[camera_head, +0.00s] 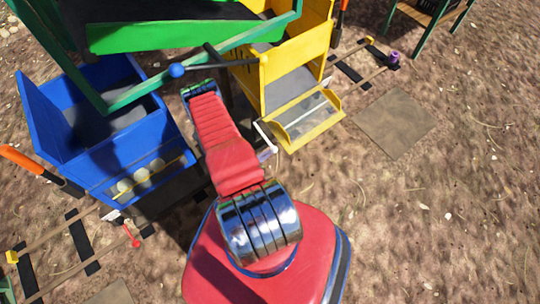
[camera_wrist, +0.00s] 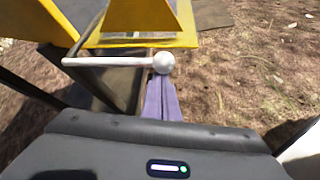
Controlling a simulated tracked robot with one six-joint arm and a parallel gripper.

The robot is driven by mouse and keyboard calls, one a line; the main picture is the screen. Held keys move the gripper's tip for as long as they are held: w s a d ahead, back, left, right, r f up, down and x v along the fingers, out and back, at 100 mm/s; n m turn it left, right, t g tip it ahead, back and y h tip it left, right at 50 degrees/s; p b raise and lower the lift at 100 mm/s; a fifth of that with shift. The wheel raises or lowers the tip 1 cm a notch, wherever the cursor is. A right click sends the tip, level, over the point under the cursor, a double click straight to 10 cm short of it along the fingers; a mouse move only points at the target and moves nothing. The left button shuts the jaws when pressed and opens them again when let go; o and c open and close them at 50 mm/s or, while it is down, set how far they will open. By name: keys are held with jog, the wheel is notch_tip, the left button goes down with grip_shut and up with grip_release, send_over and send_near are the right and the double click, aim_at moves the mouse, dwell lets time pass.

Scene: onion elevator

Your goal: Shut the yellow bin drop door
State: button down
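The yellow bin (camera_head: 288,72) stands at the top centre of the head view. Its drop door (camera_head: 307,120), a yellow frame with a clear panel, is tilted outward from the bin's lower front. A white handle bar beside the door (camera_head: 268,136) shows in the head view. In the wrist view a white bar with a ball end (camera_wrist: 164,62) crosses below yellow parts. My gripper's purple fingers (camera_wrist: 162,98) are together just below the ball, with nothing seen between them. I cannot tell whether they touch it. My arm hides the gripper in the head view.
A green chute (camera_head: 165,35) and a blue-knobbed lever (camera_head: 177,71) are above my arm. A track with a purple piece (camera_head: 393,57) lies at upper right. The ground at right is mostly open.

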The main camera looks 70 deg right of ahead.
jog(key=shift+r, duration=0.1)
dwell(0.3)
jog(key=shift+w+f, duration=0.9)
jog(key=shift+f, duration=1.05)
jog(key=v, duration=1)
jog(key=shift+d, duration=0.1)
